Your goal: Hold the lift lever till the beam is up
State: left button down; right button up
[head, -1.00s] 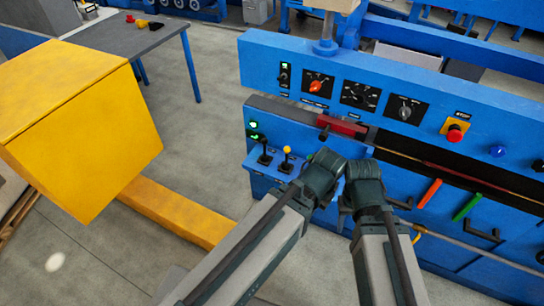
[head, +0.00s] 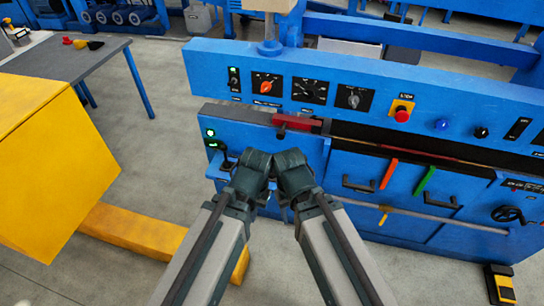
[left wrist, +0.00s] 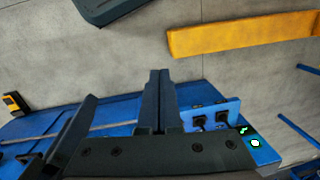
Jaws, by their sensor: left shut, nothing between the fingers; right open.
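A small blue lever bracket sits at the left end of the blue machine. One black lever (head: 225,161) shows there in the head view, and my left arm covers the rest. The left wrist view shows the bracket (left wrist: 232,108) with two dark lever bases. My left gripper (left wrist: 158,75) is shut and empty, beside the bracket in that view. My right gripper (head: 290,165) is beside the left one in front of the machine; its fingertips are hard to make out. A long blue beam (head: 440,90) with knobs runs above a dark slot. A red block (head: 300,124) sits at the slot's left end.
A yellow cabinet (head: 55,165) and a low yellow bar (head: 140,228) stand to the left. A grey table (head: 90,60) is behind them. A red stop button (head: 402,114) is on the beam. Green lights (head: 211,133) glow above the bracket. Grey floor lies between.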

pick_arm(q)
jog(key=w+a+f+m+t+h+b, duration=0.2)
jog(key=w+f+m+t+b, duration=0.3)
jog(key=w+f+t+b, duration=1.1)
jog(key=w+a+f+m+t+h+b, duration=0.15)
jog(key=w+f+m+b, duration=0.6)
jog(key=b, duration=1.85)
jog(key=shift+s+d+f+m+t+h+b, duration=0.5)
jog(key=shift+m+h+b, duration=0.7)
jog(key=shift+b, duration=1.15)
jog(key=shift+s+d+r+m+t+h+b, duration=0.1)
jog(key=shift+d+m+t+h+b, duration=0.2)
jog(key=shift+m+t+h+b, duration=1.35)
jog(key=shift+s+d+f+m+g+h+b, duration=0.35)
jog(key=shift+m+h+b, duration=0.4)
jog(key=shift+b, duration=2.25)
jog(key=shift+w+d+r, duration=0.1)
jog(key=shift+w+r, duration=0.05)
